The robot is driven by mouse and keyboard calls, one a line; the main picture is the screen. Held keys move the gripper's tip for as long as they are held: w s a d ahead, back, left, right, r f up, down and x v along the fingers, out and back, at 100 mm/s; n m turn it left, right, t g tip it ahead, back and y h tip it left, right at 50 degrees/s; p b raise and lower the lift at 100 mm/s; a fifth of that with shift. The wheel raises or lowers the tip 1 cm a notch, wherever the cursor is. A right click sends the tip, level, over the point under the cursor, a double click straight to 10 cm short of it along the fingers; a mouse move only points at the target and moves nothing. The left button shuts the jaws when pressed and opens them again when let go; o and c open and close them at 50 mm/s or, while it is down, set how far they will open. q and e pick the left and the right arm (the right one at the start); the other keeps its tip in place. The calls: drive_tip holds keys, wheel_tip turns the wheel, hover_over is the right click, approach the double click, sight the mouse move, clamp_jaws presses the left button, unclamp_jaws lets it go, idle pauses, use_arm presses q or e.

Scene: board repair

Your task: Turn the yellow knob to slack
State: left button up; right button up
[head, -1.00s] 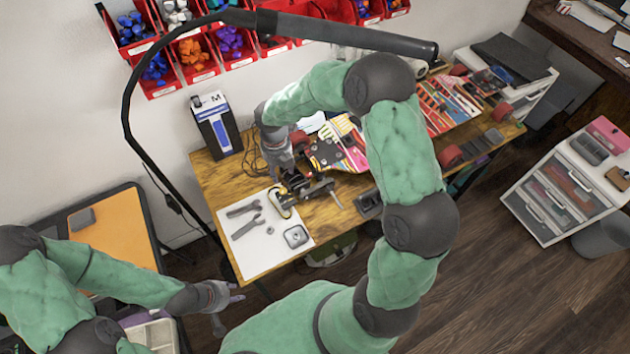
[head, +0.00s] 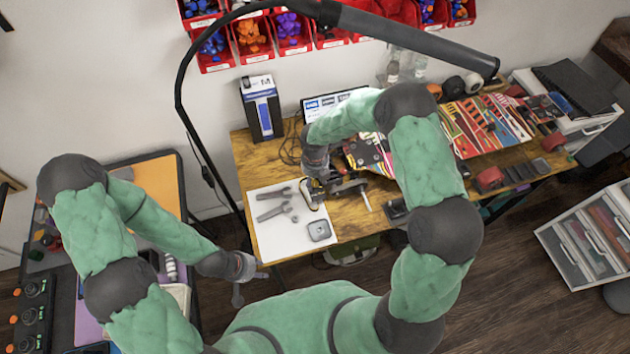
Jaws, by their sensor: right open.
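My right gripper (head: 317,177) reaches down from the right over a dark metal assembly (head: 345,187) at the end of a skateboard deck (head: 368,155) on the wooden bench. The gripper is open; its fingers are partly hidden against the dark parts. A small yellowish part (head: 312,203) shows at the left end of the assembly, just below this gripper. I cannot tell whether it is the yellow knob, nor whether the gripper touches it. My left gripper (head: 250,287) is open and empty, with fingers apart, in front of the bench at the lower left.
A white mat (head: 282,243) holds wrenches (head: 272,212) and a square grey tin (head: 319,231). A black lamp arm (head: 180,95) arches over the bench. A drawer unit (head: 590,232) stands at right.

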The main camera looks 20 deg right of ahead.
drive_tip(key=shift+f, duration=0.4)
drive_tip(key=shift+c, duration=0.3)
clamp_jaws()
drive_tip(key=shift+m, duration=0.4)
drive_tip(key=shift+m+b, duration=0.65)
drive_tip(key=shift+m, duration=1.95)
drive_tip(key=shift+o, duration=0.3)
unclamp_jaws()
